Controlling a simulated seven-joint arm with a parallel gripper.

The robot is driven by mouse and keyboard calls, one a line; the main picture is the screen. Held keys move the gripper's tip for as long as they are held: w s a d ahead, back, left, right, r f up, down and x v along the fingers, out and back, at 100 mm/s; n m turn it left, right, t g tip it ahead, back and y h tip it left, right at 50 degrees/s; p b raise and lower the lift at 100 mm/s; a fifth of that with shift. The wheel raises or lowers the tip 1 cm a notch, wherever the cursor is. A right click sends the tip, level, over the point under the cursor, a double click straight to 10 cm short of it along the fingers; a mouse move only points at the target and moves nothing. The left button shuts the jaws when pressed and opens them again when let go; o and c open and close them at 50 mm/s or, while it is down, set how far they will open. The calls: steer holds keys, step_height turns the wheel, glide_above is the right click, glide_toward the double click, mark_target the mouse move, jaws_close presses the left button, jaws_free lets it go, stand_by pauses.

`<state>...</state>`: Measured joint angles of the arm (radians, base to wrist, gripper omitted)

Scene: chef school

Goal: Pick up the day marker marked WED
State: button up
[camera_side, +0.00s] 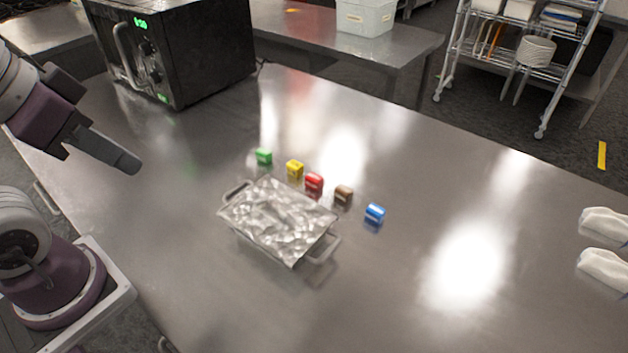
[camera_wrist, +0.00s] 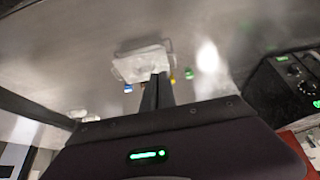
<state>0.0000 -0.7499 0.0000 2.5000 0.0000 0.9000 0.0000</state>
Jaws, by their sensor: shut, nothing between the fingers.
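Several small coloured day markers stand in a slanting row on the steel table in the side view: green (camera_side: 264,156), yellow (camera_side: 295,168), red (camera_side: 314,182), brown (camera_side: 343,194) and blue (camera_side: 375,213). Their lettering is too small to read, so I cannot tell which is WED. My gripper (camera_side: 132,166) is shut and empty, above the table at the left, well apart from the markers. In the wrist view my gripper's fingers (camera_wrist: 158,80) are together. The blue (camera_wrist: 128,88), yellow (camera_wrist: 172,81) and green (camera_wrist: 189,74) markers show there; others are hidden or unclear.
A foil-covered tray with handles (camera_side: 240,216) sits just in front of the marker row. A black oven (camera_side: 205,50) stands at the back left. White folded cloths (camera_side: 604,262) lie at the right edge. The table (camera_side: 430,180) is clear right of the markers.

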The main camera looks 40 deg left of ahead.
steer(key=o, duration=1)
steer(key=shift+c, duration=0.2)
steer(key=w+d+n+g+h, duration=0.2)
steer(key=w+n+g, duration=0.25)
steer(key=w, duration=0.65)
steer(key=n+g+h, duration=0.2)
steer(key=n+h, duration=0.5)
steer(key=n, duration=0.2)
glide_toward(312, 175)
steer(key=s+d+r, duration=0.3)
steer(key=s+r, duration=0.2)
steer(key=r, duration=0.1)
steer(key=w+a+f+n+h, duration=0.1)
steer(key=f, duration=0.2)
steer(key=w+a+f+n+h, duration=0.1)
steer(key=f, duration=0.2)
steer(key=w+a+f+n+h, duration=0.1)
steer(key=w+f+n, duration=0.1)
steer(key=f, duration=0.1)
steer(key=shift+t, duration=0.35)
steer(key=shift+n, duration=0.25)
steer(key=x, duration=0.7)
steer(key=shift+w+d, duration=0.15)
